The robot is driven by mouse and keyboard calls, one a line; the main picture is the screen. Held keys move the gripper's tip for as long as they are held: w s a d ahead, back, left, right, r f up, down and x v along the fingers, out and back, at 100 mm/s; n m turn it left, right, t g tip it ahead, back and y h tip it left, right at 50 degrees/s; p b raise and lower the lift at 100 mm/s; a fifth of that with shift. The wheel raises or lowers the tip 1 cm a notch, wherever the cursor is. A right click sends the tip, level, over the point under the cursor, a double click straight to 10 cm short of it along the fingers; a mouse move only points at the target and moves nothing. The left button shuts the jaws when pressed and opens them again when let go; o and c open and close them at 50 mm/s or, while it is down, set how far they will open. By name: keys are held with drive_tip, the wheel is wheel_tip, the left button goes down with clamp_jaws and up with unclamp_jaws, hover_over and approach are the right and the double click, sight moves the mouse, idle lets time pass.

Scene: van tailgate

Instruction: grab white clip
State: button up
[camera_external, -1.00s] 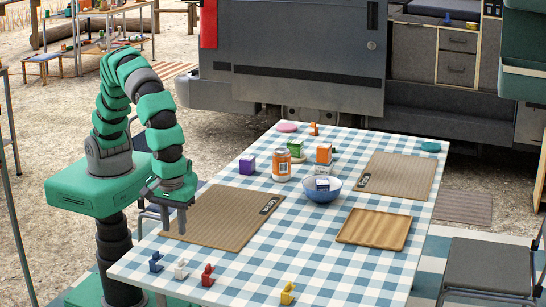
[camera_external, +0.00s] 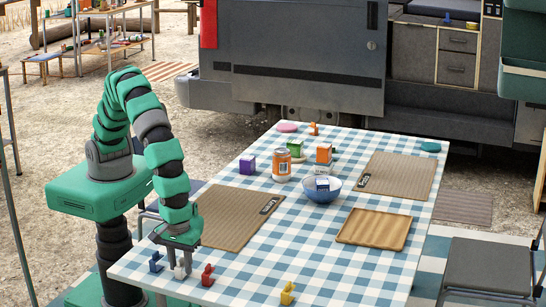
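The white clip (camera_external: 180,272) stands on the blue-and-white checked tablecloth near the table's front left corner. My gripper (camera_external: 179,264) points down right at it. The fingers are apart, one on each side of the clip in this view, and they partly hide it. No grip on the clip shows, and whether a finger touches it is too small to tell.
A blue clip (camera_external: 156,262) stands close on the left and a red clip (camera_external: 208,275) close on the right. A yellow clip (camera_external: 287,293) is farther right. A brown mat (camera_external: 235,225) lies behind. A wooden tray (camera_external: 374,229) and blue bowl (camera_external: 321,190) are farther back.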

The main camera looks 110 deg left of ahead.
drive_tip(key=shift+f, duration=0.65)
drive_tip(key=shift+c, duration=0.3)
clamp_jaws()
drive_tip(key=shift+r, duration=0.15)
